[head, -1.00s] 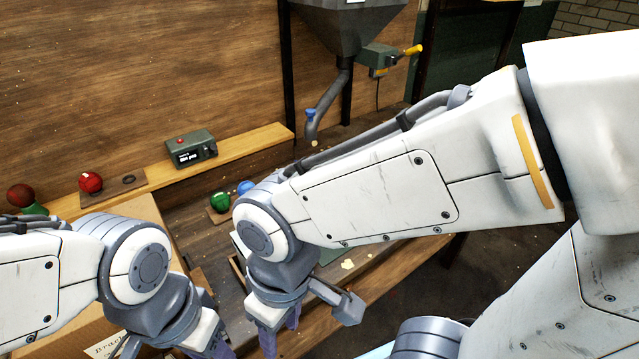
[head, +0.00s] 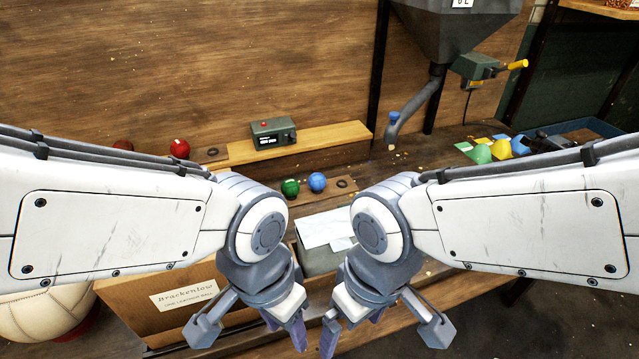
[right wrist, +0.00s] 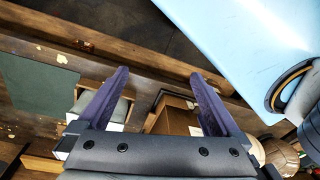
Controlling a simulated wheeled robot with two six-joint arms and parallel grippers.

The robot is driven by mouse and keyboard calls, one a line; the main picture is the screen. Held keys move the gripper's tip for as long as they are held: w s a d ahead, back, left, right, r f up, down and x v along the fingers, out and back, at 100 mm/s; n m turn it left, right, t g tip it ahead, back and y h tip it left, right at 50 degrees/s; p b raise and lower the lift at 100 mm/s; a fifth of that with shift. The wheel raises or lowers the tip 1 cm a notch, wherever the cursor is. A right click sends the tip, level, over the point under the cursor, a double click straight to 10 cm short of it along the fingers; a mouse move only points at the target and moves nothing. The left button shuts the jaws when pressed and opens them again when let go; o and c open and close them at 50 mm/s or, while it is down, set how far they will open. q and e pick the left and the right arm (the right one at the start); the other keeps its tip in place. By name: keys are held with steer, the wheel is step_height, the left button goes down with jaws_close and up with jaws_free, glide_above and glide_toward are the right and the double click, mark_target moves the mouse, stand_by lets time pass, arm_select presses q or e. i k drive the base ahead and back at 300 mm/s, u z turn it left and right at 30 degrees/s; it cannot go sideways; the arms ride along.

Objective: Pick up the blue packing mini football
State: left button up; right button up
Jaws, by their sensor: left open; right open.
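A small blue ball (head: 317,182) sits on a wooden strip on the bench in the head view, just right of a green ball (head: 290,188). Another blue rounded thing (head: 520,145) stands at the right, beside yellow and green ones. I cannot tell which is the packing mini football. My left gripper (head: 285,335) and right gripper (head: 345,335) hang close together in front of the bench, nearer to me than the balls. The right wrist view shows the right gripper (right wrist: 158,95) with its fingers apart and nothing between them. Both grippers are open.
A cardboard box (head: 150,325) with a label stands at the left, beside a large pale ball (head: 45,312). A grey-green device (head: 273,134) and a red ball (head: 180,148) are at the back. A hopper with a spout (head: 412,105) hangs right of centre.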

mark_target(317, 182)
steer(key=z, duration=1.55)
steer(key=i, duration=1.2)
steer(key=u, duration=2.75)
